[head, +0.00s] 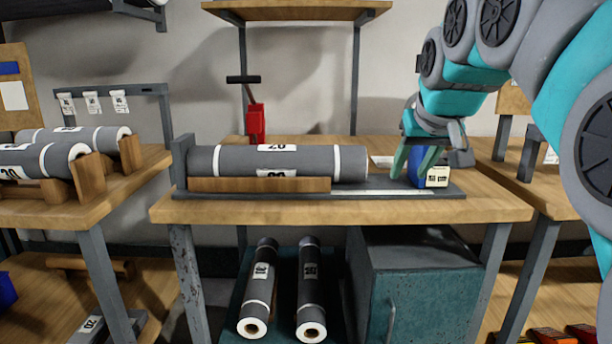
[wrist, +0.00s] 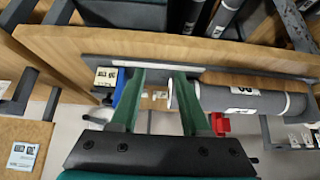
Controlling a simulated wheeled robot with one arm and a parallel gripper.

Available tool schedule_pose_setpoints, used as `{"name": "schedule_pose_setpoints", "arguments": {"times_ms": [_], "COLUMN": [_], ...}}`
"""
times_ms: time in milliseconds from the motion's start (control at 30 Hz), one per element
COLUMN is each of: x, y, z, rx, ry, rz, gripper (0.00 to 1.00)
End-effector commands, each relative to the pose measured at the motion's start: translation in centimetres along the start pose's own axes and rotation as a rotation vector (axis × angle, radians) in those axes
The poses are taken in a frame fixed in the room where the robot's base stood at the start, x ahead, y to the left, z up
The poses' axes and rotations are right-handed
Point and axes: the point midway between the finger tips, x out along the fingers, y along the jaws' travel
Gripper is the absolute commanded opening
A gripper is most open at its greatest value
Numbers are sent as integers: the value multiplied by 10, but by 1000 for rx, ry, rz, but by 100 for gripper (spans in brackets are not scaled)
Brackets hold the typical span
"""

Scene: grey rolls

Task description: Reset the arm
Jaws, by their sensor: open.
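My gripper (head: 415,165) hangs from my teal and grey arm above the right end of the dark measuring base on the middle table. Its green fingers are apart with nothing between them. In the wrist view my gripper (wrist: 160,85) shows both fingers spread, with table and base behind them. A grey roll (head: 280,163) with white bands and number labels lies on the base, to the left of my fingers and apart from them. The roll also shows in the wrist view (wrist: 255,103). A small blue and white labelled block (head: 437,176) stands just right of the fingers; I cannot tell whether they touch.
Several grey rolls lie on wooden cradles on the left table (head: 140,180). Two rolls (head: 310,290) lie below the middle table (head: 340,211) beside a teal cabinet (head: 425,290). A red tool (head: 256,122) stands behind the roll. A shelf (head: 295,12) is above.

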Motion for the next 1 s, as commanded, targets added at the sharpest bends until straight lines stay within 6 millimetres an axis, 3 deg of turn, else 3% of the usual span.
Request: {"name": "schedule_pose_setpoints", "arguments": {"times_ms": [367,567,667,767,1000], "x": [22,37,48,58,74], "y": [-9,-15,-19,-23,-29], "z": [50,97,132,181,314], "rx": [-8,-13,-16,-19,-16], "ry": [-101,-189,-255,-339,-561], "rz": [-6,-10,-11,-12,-9], "gripper": [46,46,46,46,46]}}
